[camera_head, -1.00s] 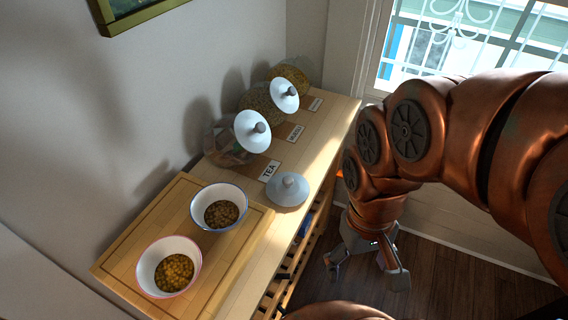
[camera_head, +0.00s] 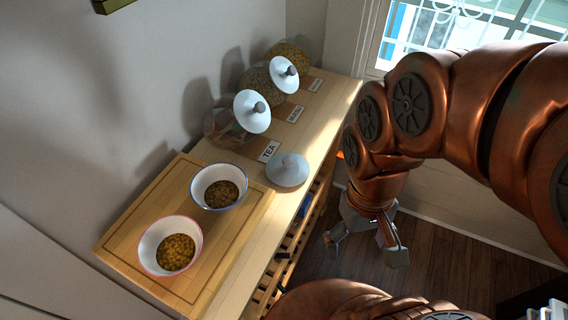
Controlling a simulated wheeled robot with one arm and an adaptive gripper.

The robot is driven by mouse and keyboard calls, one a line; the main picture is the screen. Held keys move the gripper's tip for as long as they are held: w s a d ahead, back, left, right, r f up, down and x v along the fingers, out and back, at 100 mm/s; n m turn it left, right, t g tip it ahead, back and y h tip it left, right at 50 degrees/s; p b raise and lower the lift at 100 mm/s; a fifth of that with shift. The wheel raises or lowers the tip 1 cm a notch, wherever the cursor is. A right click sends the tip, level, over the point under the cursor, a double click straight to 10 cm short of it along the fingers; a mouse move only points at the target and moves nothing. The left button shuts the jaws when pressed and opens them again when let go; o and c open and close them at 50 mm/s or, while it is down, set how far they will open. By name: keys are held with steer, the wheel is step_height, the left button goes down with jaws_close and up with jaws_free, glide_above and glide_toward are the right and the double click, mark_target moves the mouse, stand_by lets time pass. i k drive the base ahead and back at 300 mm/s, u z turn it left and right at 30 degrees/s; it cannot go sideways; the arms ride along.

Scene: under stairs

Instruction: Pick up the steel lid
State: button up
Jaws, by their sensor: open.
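A pale grey-blue lid (camera_head: 287,169) with a round knob lies flat on the wooden shelf top (camera_head: 325,122), beside the TEA label and near the shelf's right edge. It looks like the steel lid. Two similar lids, a nearer one (camera_head: 251,111) and a farther one (camera_head: 284,75), sit tilted on the glass jars. My gripper (camera_head: 364,249) is open and empty. It hangs over the dark floor, off the right side of the shelf and apart from the loose lid.
A cutting board (camera_head: 128,237) carries a blue-rimmed bowl (camera_head: 219,186) and a red-rimmed bowl (camera_head: 170,245) of dry food. Glass jars stand along the wall, with a TEA label (camera_head: 269,151) in front. A window (camera_head: 455,38) is behind my arm. Dark floor lies right of the shelf.

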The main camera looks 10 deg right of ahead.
mark_target(286, 169)
steer(key=k, duration=1.15)
steer(key=u, duration=0.55)
steer(key=i, duration=0.8)
steer(key=u, duration=0.6)
